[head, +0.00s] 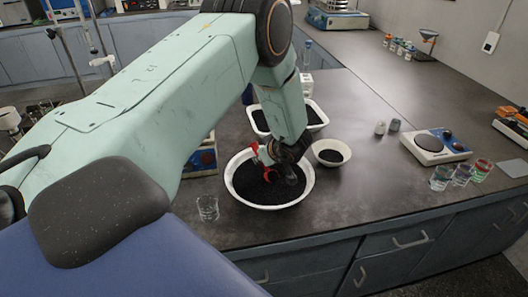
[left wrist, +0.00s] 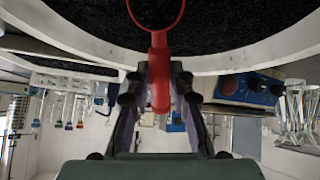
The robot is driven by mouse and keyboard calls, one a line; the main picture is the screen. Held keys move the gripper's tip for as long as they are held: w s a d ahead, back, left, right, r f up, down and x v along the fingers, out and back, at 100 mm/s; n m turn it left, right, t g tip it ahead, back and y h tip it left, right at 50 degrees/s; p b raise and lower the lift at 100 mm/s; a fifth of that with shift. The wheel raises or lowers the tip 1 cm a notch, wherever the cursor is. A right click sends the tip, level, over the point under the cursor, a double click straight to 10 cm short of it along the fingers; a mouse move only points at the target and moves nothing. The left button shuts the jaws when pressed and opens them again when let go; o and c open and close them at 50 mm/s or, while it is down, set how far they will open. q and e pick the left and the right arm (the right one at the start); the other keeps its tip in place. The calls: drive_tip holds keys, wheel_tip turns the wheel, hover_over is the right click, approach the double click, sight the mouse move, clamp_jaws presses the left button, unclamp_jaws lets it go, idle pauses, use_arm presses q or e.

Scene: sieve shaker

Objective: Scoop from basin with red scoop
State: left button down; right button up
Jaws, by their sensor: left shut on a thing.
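The white round basin (head: 229,182) stands near the counter's front edge and holds dark granular material. My left gripper (head: 278,163) is low over the basin, shut on the red scoop (head: 267,173). In the left wrist view the red scoop (left wrist: 159,82) has its handle between the fingers of my left gripper (left wrist: 158,92). Its round bowl shows at the top edge, dark inside, against the dark material. I cannot tell whether the bowl is filled or how deep it sits. My right gripper is not in view.
A small white bowl (head: 345,148) with dark material stands just right of the basin. A white tray (head: 322,114) is behind it. A glass beaker (head: 207,208) stands left of the basin.

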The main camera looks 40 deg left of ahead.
sight(256, 147)
use_arm(q)
drive_tip(key=shift+w+a+f+g+h+p, duration=0.1)
drive_tip(key=shift+a+f+h+p, duration=0.15)
drive_tip(key=shift+h+p, duration=0.5)
drive_tip(key=shift+a+f+g+h+p, duration=0.1)
drive_tip(key=shift+a+h+p, duration=0.25)
drive_tip(key=shift+h+p, duration=0.4)
drive_tip(key=shift+w+a+f+g+h+p, duration=0.1)
drive_tip(key=shift+a+f+h+p, duration=0.15)
drive_tip(key=shift+h+p, duration=0.5)
drive_tip(key=shift+a+f+h+b, duration=0.25)
drive_tip(key=shift+f+b, duration=0.1)
drive_tip(key=shift+b, duration=0.75)
drive_tip(key=shift+a+r+p, duration=0.15)
drive_tip(key=shift+r+p, duration=0.65)
drive_tip(key=shift+p, duration=0.5)
drive_tip(key=shift+a+r+y+p, duration=0.25)
drive_tip(key=shift+r+y+p, duration=0.25)
drive_tip(key=shift+y+p, duration=0.2)
drive_tip(key=shift+a+b, duration=0.1)
drive_tip(key=shift+b, duration=0.2)
drive_tip(key=shift+w+a+h, duration=0.1)
drive_tip(key=shift+h, duration=0.4)
